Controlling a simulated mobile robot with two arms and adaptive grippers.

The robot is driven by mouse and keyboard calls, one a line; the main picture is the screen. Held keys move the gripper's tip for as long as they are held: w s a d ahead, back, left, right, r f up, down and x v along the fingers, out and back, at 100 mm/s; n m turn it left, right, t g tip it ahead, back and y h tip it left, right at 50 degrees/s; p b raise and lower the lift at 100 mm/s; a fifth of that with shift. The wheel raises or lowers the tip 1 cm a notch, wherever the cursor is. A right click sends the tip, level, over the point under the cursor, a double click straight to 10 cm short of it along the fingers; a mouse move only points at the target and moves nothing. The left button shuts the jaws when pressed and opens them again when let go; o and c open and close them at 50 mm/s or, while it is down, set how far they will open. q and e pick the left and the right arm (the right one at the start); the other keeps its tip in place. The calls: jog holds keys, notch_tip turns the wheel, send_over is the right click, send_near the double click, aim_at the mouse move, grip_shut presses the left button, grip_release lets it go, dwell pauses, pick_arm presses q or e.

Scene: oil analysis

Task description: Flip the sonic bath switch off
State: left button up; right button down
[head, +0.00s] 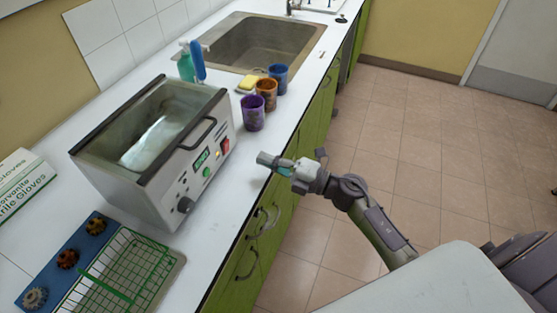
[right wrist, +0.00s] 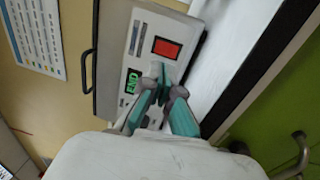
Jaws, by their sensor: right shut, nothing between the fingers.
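The sonic bath (head: 140,185) is a grey open-topped box on the white counter, with liquid inside. Its front panel carries a red switch (head: 224,146), a lit green display (head: 201,160) and knobs. In the right wrist view the red switch (right wrist: 166,48) shows clear above the fingertips, near the green display (right wrist: 132,82). My right gripper (head: 263,160) is shut and empty, in front of the panel near the counter edge and apart from the switch in the head view. In the wrist view its fingertips (right wrist: 162,72) meet just below the switch. My left gripper is not in view.
Bottles stand behind the bath. A green wire basket (head: 122,272) and gears on a blue mat (head: 62,255) lie at front left. The floor is clear.

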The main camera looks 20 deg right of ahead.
aim_at(227, 144)
jog(key=p+x, duration=0.1)
jog(key=x, duration=0.5)
jog(key=shift+w+a+r, duration=0.1)
jog(key=shift+w+a, duration=0.15)
jog(key=shift+p+x, duration=0.3)
jog(key=shift+x, duration=0.5)
jog(key=r+p, duration=0.1)
jog(key=p, duration=0.3)
jog(key=shift+w+a+r+g+h, duration=0.15)
jog(key=shift+g+h, duration=0.25)
jog(key=shift+f+b, duration=0.55)
jog(key=shift+b, duration=0.05)
